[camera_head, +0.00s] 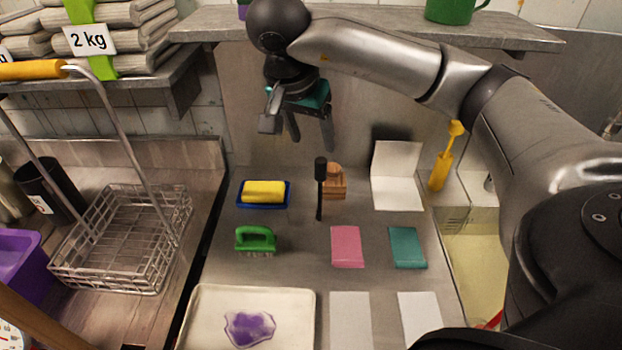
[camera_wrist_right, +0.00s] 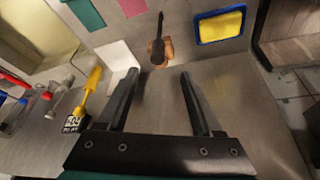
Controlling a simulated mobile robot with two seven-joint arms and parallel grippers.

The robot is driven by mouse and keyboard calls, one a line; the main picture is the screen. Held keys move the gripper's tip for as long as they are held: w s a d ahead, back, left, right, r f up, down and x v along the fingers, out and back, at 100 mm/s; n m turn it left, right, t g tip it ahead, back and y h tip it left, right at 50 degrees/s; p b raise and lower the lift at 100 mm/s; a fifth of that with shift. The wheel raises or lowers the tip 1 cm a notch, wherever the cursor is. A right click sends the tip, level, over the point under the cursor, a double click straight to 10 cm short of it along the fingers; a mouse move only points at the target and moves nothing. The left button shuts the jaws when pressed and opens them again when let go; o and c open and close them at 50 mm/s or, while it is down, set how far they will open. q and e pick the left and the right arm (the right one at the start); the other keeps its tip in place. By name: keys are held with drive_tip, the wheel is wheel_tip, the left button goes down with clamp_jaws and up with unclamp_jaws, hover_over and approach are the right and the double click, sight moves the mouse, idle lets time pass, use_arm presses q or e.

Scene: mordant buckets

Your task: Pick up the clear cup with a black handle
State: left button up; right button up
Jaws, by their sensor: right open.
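My right gripper (camera_head: 312,138) is open and empty, hanging above the back of the metal bench; its two fingers also show in the right wrist view (camera_wrist_right: 158,76). A slim black tool with a thick end (camera_head: 320,172) stands or leans by a small wooden block (camera_head: 335,182); it shows beyond the fingertips in the wrist view (camera_wrist_right: 158,46). I cannot make out a clear cup with a black handle for sure. A small clear vessel (camera_wrist_right: 58,98) is at the left of the wrist view, its handle not distinguishable. My left gripper is out of view.
A yellow sponge (camera_head: 263,191) on a blue dish, a green brush (camera_head: 255,240), pink (camera_head: 347,246) and teal (camera_head: 407,247) pads and a cream tray (camera_head: 193,320) occupy the bench. A yellow tool (camera_head: 441,168) stands right. A wire basket (camera_head: 68,270) is left; a shelf (camera_head: 370,25) overhangs the back.

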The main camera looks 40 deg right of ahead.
sight(318, 161)
drive_tip(key=b+x, duration=0.2)
drive_tip(key=x, duration=0.2)
drive_tip(key=shift+s+a+f, duration=0.15)
drive_tip(key=shift+f, duration=0.1)
drive_tip(key=b+x, duration=0.2)
drive_tip(key=x, duration=0.2)
drive_tip(key=shift+d+f, duration=0.25)
drive_tip(key=shift+f, duration=0.05)
drive_tip(key=shift+d+f, duration=0.2)
drive_tip(key=shift+f, duration=0.55)
drive_tip(key=x, duration=0.4)
drive_tip(key=shift+a+f, duration=0.2)
drive_tip(key=shift+f, duration=0.15)
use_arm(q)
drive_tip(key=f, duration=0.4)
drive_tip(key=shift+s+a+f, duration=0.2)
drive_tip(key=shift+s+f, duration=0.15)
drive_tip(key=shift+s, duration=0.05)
use_arm(e)
clamp_jaws()
